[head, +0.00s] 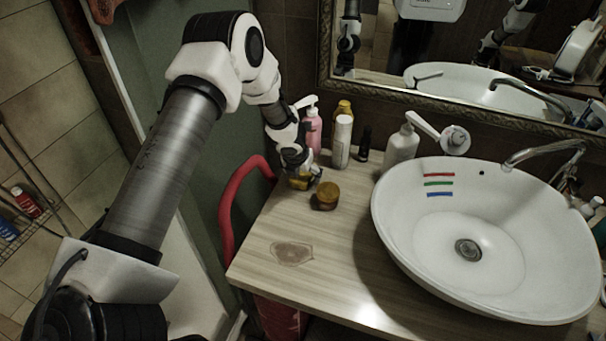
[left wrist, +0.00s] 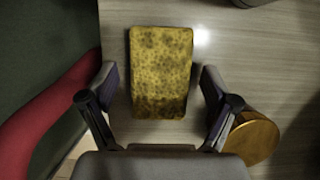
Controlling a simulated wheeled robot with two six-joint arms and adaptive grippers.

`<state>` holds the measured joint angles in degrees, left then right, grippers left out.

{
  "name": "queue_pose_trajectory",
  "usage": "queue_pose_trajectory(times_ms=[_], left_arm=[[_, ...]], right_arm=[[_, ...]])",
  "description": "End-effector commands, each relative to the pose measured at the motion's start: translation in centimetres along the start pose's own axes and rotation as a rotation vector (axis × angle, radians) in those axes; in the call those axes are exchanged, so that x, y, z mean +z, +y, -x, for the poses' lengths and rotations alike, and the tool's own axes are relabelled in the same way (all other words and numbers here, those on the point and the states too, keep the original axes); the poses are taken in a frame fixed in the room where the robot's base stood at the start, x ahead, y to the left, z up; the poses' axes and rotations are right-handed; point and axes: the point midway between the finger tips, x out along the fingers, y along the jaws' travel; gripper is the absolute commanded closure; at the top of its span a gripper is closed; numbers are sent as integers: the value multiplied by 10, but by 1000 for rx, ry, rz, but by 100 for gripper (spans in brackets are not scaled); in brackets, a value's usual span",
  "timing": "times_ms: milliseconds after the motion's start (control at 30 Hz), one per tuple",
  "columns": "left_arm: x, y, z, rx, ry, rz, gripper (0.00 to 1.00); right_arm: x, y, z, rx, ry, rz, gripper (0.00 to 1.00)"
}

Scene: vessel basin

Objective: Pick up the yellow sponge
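The yellow sponge (left wrist: 160,72) is a speckled rectangular block lying on the wooden counter. In the left wrist view it lies between the two fingers of my left gripper (left wrist: 159,82), with a gap on each side. The fingers are open and do not touch it. In the head view my left gripper (head: 298,168) points down over the sponge (head: 300,183) and hides much of it. How high the fingertips are above the counter is hard to tell. My right gripper does not show directly.
A round brown-yellow jar (head: 327,196) stands close beside the sponge and the gripper. A pink pump bottle (head: 313,135), a white tube (head: 342,142) and other bottles stand behind. A red rail (head: 228,205) curves along the counter's left edge. The white basin (head: 395,250) is at right.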

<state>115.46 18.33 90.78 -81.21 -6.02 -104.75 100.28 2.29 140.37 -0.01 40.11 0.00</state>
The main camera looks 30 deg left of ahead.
Motion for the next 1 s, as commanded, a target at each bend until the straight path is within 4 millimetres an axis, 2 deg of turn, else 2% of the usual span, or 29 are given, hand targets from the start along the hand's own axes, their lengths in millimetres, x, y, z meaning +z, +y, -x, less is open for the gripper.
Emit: queue_pose_trajectory(times_ms=[33, 167, 633, 767, 933, 1000], left_arm=[[0, 0, 0, 0, 0, 0, 27], [0, 0, 0, 0, 0, 0, 55], [1, 0, 3, 0, 0, 0, 56], [5, 0, 14, 0, 0, 1, 57], [16, 0, 38, 0, -1, 2, 57], [4, 0, 28, 0, 2, 0, 57]], right_arm=[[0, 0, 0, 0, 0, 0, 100], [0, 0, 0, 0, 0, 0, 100], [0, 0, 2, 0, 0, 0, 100], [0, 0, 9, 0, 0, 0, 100], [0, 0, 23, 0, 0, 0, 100], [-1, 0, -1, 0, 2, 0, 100]])
